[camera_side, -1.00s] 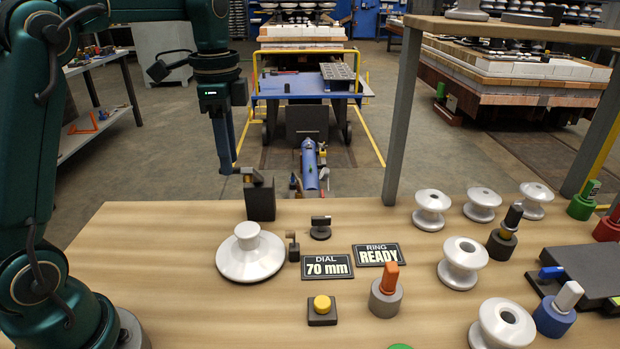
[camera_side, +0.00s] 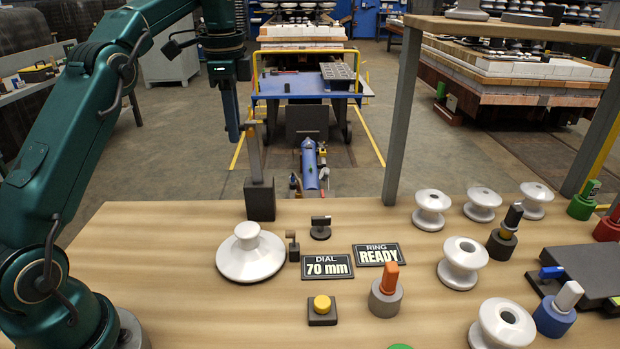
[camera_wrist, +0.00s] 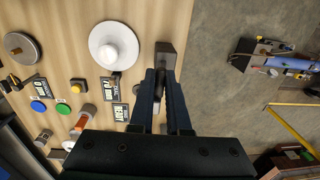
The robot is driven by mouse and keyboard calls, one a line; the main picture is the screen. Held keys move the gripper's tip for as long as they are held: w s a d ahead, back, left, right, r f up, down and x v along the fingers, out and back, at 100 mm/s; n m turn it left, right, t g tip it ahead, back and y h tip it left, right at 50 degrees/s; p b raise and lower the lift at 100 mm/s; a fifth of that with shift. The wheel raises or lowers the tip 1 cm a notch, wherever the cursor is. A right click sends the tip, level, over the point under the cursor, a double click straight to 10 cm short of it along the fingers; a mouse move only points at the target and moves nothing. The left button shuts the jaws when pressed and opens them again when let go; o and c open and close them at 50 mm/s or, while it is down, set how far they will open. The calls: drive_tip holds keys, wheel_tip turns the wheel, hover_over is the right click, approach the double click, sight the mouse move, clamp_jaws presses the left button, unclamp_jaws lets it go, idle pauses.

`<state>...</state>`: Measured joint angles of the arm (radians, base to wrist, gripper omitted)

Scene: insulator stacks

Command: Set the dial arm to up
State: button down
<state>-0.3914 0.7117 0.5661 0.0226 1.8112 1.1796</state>
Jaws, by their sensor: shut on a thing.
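The dial arm (camera_side: 256,162) is a thin grey bar rising from a dark block (camera_side: 260,201) at the table's far edge. It stands nearly upright, its top leaning slightly left. My gripper (camera_side: 247,130) is shut on the arm's upper end, well above the block. In the wrist view, my gripper (camera_wrist: 161,92) has its two blue fingers on either side of the arm, and the dark block (camera_wrist: 166,56) shows beyond them. The fingers hide part of the arm. A sign (camera_side: 328,267) reads "DIAL 70 mm".
A white insulator disc (camera_side: 249,256) and a small dark post (camera_side: 293,246) stand in front of the block. A small dark stand (camera_side: 320,228) is to its right. A "RING READY" sign (camera_side: 379,254), a yellow button (camera_side: 322,306) and an orange-handled piece (camera_side: 388,287) lie nearer.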

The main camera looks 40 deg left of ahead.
drive_tip(key=shift+a, duration=0.1)
idle(0.4)
drive_tip(key=c, duration=0.9)
unclamp_jaws()
